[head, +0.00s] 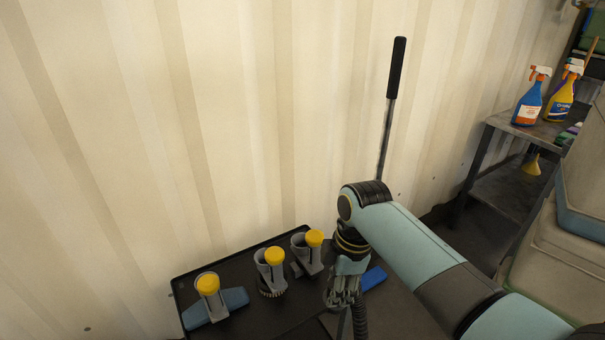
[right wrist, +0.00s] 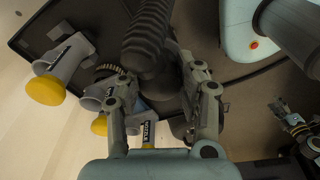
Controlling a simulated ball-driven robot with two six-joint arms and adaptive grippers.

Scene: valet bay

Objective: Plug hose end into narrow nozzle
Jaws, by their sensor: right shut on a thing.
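My right gripper (head: 343,298) is shut on the black ribbed hose end (right wrist: 150,75), which sits between its fingers in the right wrist view. In the head view the gripper is over the dark tray (head: 240,325), to the right of three grey nozzles with yellow tops. The left nozzle (head: 208,298) has a wide blue-grey foot, the middle nozzle (head: 269,272) has bristles, and the right nozzle (head: 308,255) stands closest to the gripper. The hose's mouth is hidden, and I cannot tell whether it touches a nozzle. Another gripper, apparently my left (right wrist: 298,127), shows small in the right wrist view.
A blue flat thing (head: 373,278) lies just right of the gripper. A black-handled rod (head: 397,70) stands against the corrugated wall (head: 200,120). Spray bottles (head: 528,104) stand on a shelf (head: 497,122) at the right. Bins (head: 560,240) stand in front of it.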

